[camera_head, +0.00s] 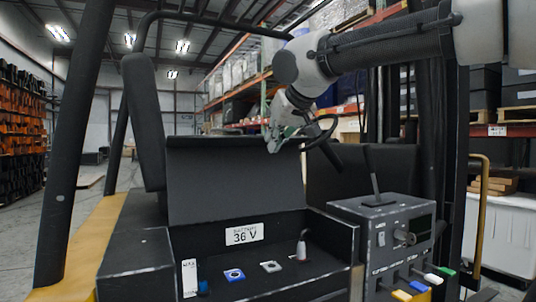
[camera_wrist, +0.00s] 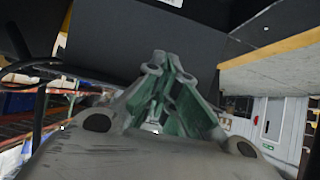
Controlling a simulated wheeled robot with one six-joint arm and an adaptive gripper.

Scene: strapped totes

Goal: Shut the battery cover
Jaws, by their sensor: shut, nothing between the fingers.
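The battery cover (camera_head: 235,185) is a dark flat panel standing raised, nearly upright, behind the open battery compartment. Its top edge has a lip. My gripper (camera_head: 273,148) is at the right part of that top edge, with its fingertips overlapping the panel in the head view. In the wrist view the fingers of my gripper (camera_wrist: 160,62) are together and empty, with a dark surface (camera_wrist: 150,35) beyond them. I cannot tell whether they touch the cover. The open compartment shows a "36 V" label (camera_head: 244,234) at its back.
A black seat back (camera_head: 144,120) stands left of the cover. A control box (camera_head: 385,235) with a lever and coloured switches stands to the right. Dark frame posts (camera_head: 75,150) and an overhead bar surround the space. Warehouse shelves (camera_head: 240,88) are behind.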

